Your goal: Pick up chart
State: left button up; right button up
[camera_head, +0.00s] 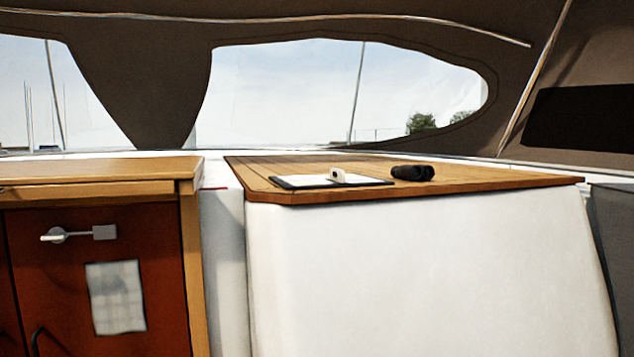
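A flat sheet with a dark border (303,182) lies on the wooden table top near its front left edge. It looks pale and may be the chart. A small white object (338,175) sits on it. Another pale sheet with faint grey markings (117,298) is on the red cabinet front at lower left, slightly tilted. I cannot tell for certain which of the two is the chart. Neither of my grippers is in view.
Black binoculars (412,173) lie right of the bordered sheet on the wooden table top (490,178). The table stands on a white base (420,265). A wooden counter (95,170) tops the red cabinet (50,275), which has a latch (78,234). Table space right of the binoculars is clear.

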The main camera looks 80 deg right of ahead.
aim_at(337, 177)
jog(key=k, duration=0.35)
jog(key=z, duration=1.1)
